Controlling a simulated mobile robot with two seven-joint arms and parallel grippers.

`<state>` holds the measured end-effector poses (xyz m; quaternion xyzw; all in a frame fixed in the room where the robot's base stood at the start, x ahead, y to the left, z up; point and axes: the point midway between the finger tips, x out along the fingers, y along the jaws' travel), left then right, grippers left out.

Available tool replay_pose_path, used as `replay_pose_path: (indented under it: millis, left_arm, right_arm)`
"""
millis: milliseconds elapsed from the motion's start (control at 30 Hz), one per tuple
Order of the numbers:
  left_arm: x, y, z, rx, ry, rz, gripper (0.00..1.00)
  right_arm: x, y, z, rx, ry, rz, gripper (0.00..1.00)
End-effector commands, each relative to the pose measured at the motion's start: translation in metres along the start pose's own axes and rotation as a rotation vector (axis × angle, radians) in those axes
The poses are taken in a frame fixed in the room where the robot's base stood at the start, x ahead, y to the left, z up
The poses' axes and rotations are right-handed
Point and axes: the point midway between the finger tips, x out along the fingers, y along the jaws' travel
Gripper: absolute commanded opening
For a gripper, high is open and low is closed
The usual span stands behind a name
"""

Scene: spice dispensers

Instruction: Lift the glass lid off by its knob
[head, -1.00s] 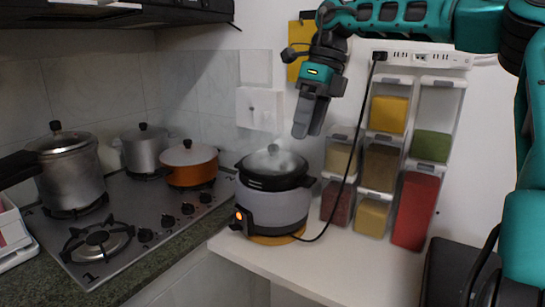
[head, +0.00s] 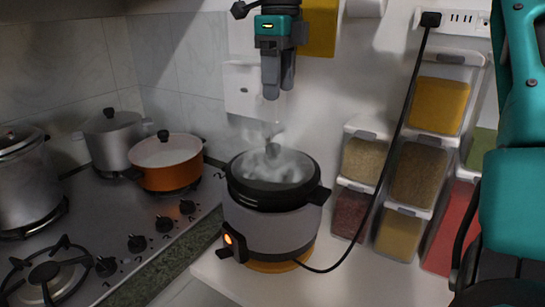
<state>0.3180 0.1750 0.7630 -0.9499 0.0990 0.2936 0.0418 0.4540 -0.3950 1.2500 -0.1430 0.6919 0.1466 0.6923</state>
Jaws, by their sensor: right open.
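The glass lid (head: 252,168) sits on the dark rim of a grey electric cooker (head: 268,228). My right gripper (head: 278,92) appears above the lid in the picture, fingers pointing down. It is open and empty, with a visible gap between its fingertips and the knob. My left gripper is not in view.
A black cable (head: 390,150) runs from the cooker up to a power strip (head: 465,20). Spice dispensers (head: 418,175) stand to the right. An orange pot (head: 168,165) and metal pots are on the stove at left.

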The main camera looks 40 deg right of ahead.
Motion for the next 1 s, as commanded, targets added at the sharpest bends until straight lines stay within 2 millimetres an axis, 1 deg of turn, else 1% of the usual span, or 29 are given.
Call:
replay_pose_path:
  millis: [67,167,400,500,733,1000]
  left_arm:
    - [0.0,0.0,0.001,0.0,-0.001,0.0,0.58]
    - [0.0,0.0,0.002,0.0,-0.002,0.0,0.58]
    - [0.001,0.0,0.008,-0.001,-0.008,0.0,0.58]
    - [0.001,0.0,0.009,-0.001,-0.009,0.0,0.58]
    - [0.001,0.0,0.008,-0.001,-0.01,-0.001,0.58]
    - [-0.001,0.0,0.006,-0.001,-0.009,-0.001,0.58]
  right_arm:
    - [0.001,0.001,0.001,-0.003,0.003,-0.002,0.63]
    - [0.009,0.001,0.001,-0.003,0.005,-0.002,0.63]
    - [0.052,0.001,0.0,-0.003,0.006,0.0,0.63]
    - [0.067,0.001,0.001,-0.002,0.006,-0.001,0.63]
    - [0.084,0.002,0.002,-0.003,0.005,-0.001,0.63]
    - [0.122,0.004,0.006,-0.002,0.005,-0.001,0.63]
